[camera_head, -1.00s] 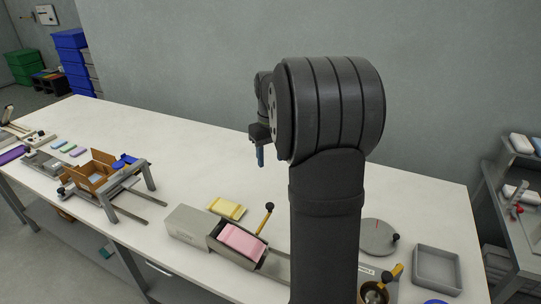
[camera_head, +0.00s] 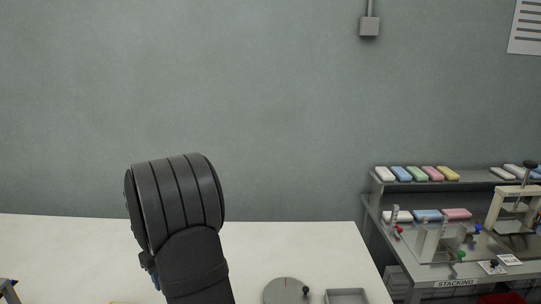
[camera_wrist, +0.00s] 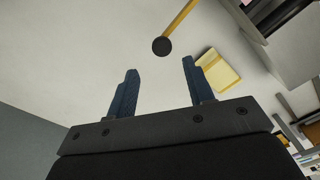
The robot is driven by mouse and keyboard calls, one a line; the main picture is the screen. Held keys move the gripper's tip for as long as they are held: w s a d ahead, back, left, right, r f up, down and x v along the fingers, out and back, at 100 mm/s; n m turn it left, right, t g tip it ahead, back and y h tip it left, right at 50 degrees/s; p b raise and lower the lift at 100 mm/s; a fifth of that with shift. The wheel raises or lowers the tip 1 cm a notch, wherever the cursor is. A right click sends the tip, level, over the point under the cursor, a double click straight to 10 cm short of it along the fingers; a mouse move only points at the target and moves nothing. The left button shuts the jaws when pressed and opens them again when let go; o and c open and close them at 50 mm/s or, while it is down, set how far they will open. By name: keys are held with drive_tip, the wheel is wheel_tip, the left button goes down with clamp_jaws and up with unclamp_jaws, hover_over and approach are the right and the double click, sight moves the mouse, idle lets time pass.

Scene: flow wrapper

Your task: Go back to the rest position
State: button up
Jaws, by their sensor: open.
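My gripper (camera_wrist: 158,90) shows in the wrist view with its two blue fingers apart and nothing between them. Beyond the fingers lie the white tabletop (camera_wrist: 75,60), a yellow block (camera_wrist: 218,72) to the right of the right finger, and a yellow handle with a black round knob (camera_wrist: 162,46). In the head view my arm's dark links stand at the lower left, and the gripper is almost wholly hidden behind them.
A grey round plate (camera_head: 282,291) and a grey tray (camera_head: 347,296) sit near the table's right part. A separate grey stacking station (camera_head: 455,282) with several coloured blocks stands at the right. The tabletop (camera_head: 300,245) between is clear.

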wheel_tip(320, 180, down, 6)
drive_tip(key=shift+s+r, duration=0.1)
idle(2.0)
drive_tip(key=o, duration=0.3)
drive_tip(key=shift+r, duration=0.1)
drive_tip(key=o, duration=0.8)
drive_tip(key=r+n, duration=0.1)
drive_tip(key=r, duration=0.1)
drive_tip(key=r+n, duration=0.1)
drive_tip(key=r, duration=0.2)
drive_tip(key=r+n, duration=0.1)
drive_tip(key=r, duration=0.2)
drive_tip(key=shift+s+a, duration=0.25)
drive_tip(key=shift+s, duration=0.05)
drive_tip(key=shift+o, duration=0.2)
wheel_tip(320, 180, up, 8)
drive_tip(key=s+n, duration=0.2)
drive_tip(key=n, duration=0.2)
wheel_tip(320, 180, down, 10)
drive_tip(key=shift+d+r, duration=0.15)
drive_tip(key=shift+d, duration=0.15)
wheel_tip(320, 180, up, 10)
